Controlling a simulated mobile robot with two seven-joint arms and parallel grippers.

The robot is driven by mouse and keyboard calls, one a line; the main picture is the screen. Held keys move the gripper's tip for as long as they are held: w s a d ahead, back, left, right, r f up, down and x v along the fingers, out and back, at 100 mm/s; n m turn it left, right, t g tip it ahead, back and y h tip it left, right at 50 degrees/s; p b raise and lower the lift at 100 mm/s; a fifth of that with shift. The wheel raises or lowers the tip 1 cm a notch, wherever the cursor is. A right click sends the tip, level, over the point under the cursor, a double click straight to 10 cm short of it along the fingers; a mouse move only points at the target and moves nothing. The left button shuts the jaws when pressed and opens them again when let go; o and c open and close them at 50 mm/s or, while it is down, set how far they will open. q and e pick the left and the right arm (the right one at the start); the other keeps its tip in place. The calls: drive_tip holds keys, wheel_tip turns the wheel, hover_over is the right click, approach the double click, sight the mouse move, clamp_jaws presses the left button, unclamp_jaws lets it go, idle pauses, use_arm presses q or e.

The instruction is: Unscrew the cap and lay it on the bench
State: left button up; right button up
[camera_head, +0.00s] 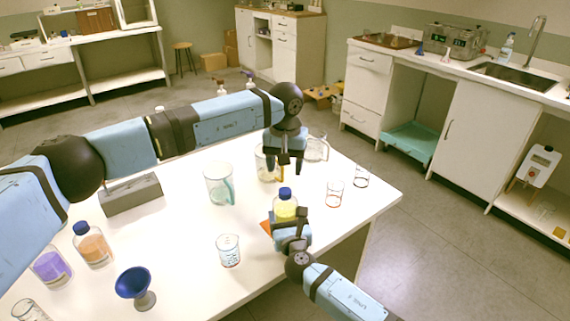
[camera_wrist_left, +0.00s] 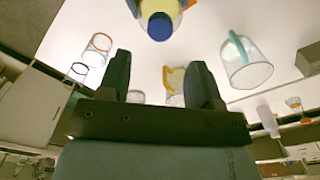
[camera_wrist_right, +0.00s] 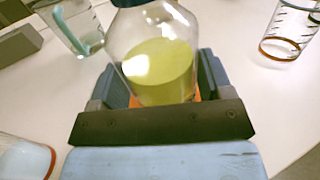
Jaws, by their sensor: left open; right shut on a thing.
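A clear bottle of yellow liquid (camera_head: 285,210) with a blue cap (camera_head: 285,193) stands upright on the white bench (camera_head: 190,255), over an orange patch (camera_head: 266,228). My right gripper (camera_head: 292,222) is shut on the bottle's body; the right wrist view shows the bottle (camera_wrist_right: 158,65) between its jaws. My left gripper (camera_head: 285,165) is open and empty, above and behind the bottle. In the left wrist view the blue cap (camera_wrist_left: 160,26) is on the bottle, beyond the open fingers (camera_wrist_left: 160,80) and apart from them.
Glass jugs (camera_head: 219,184) stand behind and left of the bottle, and small beakers (camera_head: 334,192) to its right. A beaker (camera_head: 229,250), a blue funnel (camera_head: 134,285), and orange (camera_head: 94,248) and purple (camera_head: 50,268) bottles stand at the left. Bare bench lies between them.

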sight(285, 191)
use_arm(q)
drive_tip(key=m, duration=0.3)
drive_tip(key=shift+f+m, duration=0.1)
drive_tip(key=shift+m, duration=0.3)
drive_tip(key=shift+f, duration=3.9)
